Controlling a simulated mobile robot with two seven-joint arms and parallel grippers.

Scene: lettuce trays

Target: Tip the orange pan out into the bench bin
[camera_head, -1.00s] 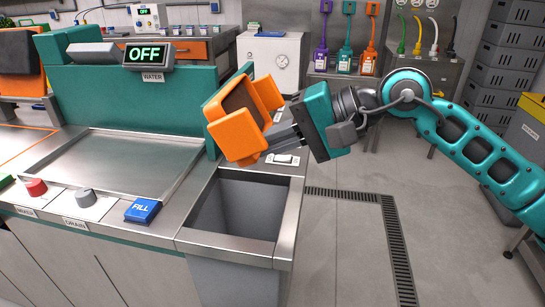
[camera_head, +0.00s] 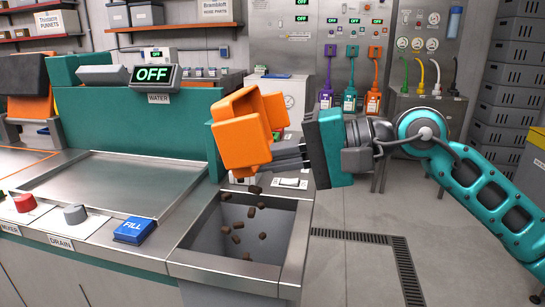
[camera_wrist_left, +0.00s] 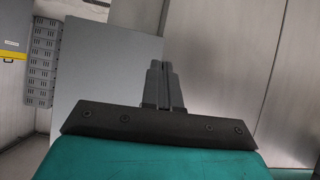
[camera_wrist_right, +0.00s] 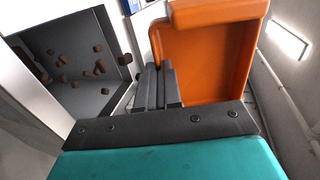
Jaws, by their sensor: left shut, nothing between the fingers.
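The orange pan (camera_head: 238,138) is held tilted over the bench bin (camera_head: 205,240) by my right gripper (camera_head: 284,156). Several brown chunks (camera_head: 238,225) are in the air between the pan and the bin. The right wrist view shows the orange pan (camera_wrist_right: 205,60) beyond the shut fingers (camera_wrist_right: 158,88), with brown chunks (camera_wrist_right: 100,67) over the dark bin opening (camera_wrist_right: 70,45) at left.
A teal panel (camera_head: 130,120) with an OFF display stands behind. The floor to the right of the bin is clear around a drain grate (camera_head: 400,265).

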